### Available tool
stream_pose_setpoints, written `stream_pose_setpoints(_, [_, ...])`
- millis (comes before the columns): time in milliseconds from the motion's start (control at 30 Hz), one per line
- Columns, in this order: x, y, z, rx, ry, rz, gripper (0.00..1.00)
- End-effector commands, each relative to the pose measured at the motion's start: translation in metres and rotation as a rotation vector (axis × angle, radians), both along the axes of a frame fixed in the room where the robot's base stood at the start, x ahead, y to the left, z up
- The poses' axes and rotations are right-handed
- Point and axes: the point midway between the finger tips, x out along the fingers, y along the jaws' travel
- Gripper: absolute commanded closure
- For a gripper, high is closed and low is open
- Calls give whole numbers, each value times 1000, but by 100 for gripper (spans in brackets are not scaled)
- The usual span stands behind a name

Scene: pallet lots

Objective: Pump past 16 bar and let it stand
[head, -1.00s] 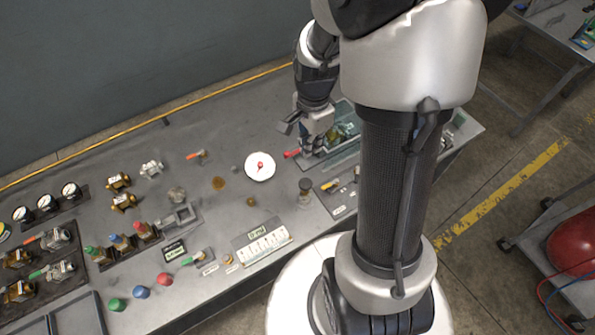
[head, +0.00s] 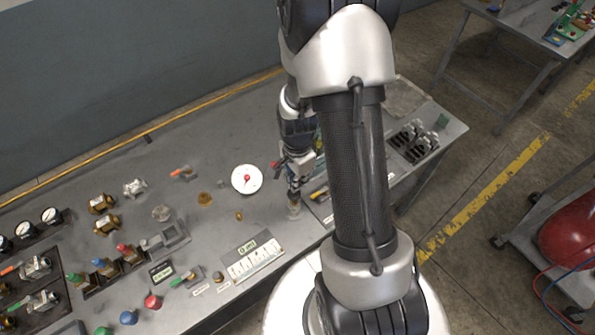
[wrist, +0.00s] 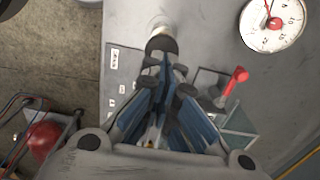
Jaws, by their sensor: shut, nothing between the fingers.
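The white round gauge (head: 247,180) with a red hub lies on the bench, left of my gripper. In the wrist view the gauge (wrist: 288,30) is partly cut off, and its red needle points towards the top edge; I cannot read its value surely. A short grey cylindrical post with a round top (head: 294,212) stands near the bench's front edge. My gripper (head: 294,190) is shut and empty, pointing down just over this post. In the wrist view the fingertips (wrist: 166,62) are close to the round top (wrist: 162,40); I cannot tell whether they touch.
Brass fittings (head: 103,215), colored knobs (head: 152,300) and small gauges (head: 50,215) fill the left bench. A cart with a red tank (head: 568,240) stands at right. My arm hides part of the bench.

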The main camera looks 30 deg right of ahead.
Motion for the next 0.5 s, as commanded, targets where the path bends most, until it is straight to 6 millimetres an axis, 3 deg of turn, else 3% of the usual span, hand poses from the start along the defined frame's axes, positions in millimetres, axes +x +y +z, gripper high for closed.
stream_pose_setpoints(167, [0, 0, -14, 0, 0, 0, 100])
stream_pose_setpoints(500, [0, 0, -16, 0, -1, 0, 100])
